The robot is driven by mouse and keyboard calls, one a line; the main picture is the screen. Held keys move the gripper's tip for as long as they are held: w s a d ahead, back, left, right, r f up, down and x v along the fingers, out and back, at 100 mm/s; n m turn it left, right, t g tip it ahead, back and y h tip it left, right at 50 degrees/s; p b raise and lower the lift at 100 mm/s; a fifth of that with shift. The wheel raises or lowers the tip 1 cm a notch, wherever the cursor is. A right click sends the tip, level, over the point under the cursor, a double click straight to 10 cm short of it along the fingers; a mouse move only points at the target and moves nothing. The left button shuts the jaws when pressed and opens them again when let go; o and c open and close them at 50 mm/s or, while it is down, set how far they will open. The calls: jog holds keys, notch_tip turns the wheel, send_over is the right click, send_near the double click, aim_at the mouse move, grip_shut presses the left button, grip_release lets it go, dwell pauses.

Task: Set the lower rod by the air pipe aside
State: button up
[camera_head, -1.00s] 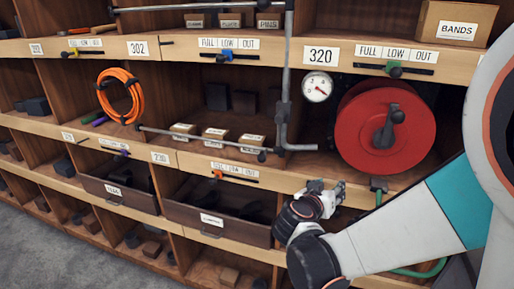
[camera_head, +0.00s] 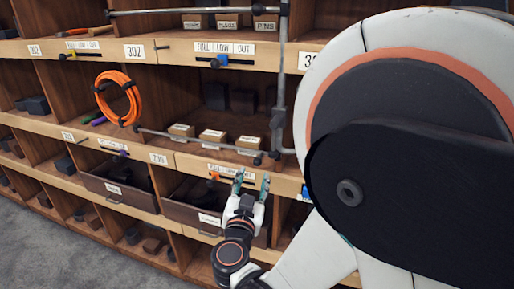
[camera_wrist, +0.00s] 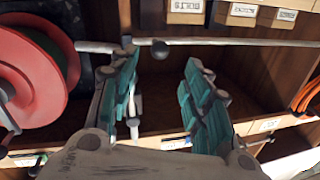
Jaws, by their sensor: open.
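In the wrist view, the rod (camera_wrist: 245,42) crosses beyond the fingertips of my gripper (camera_wrist: 161,60), with a dark knob (camera_wrist: 160,49) in line with the gap. I see no contact with the rod.
An upper rod (camera_head: 200,10) runs along the shelf above. Labelled boxes (camera_head: 213,136) stand behind the lower rod. An orange coil (camera_head: 119,97) hangs at left. A red reel (camera_wrist: 30,75) shows in the wrist view. Dark drawers (camera_head: 118,188) lie below. My arm hides the right side.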

aim_at(257, 165)
jog(key=w, duration=0.3)
jog(key=w+d+b, duration=0.1)
jog(key=w, duration=0.5)
jog(key=shift+w+d, duration=0.25)
jog(key=shift+w, duration=0.15)
grip_shut()
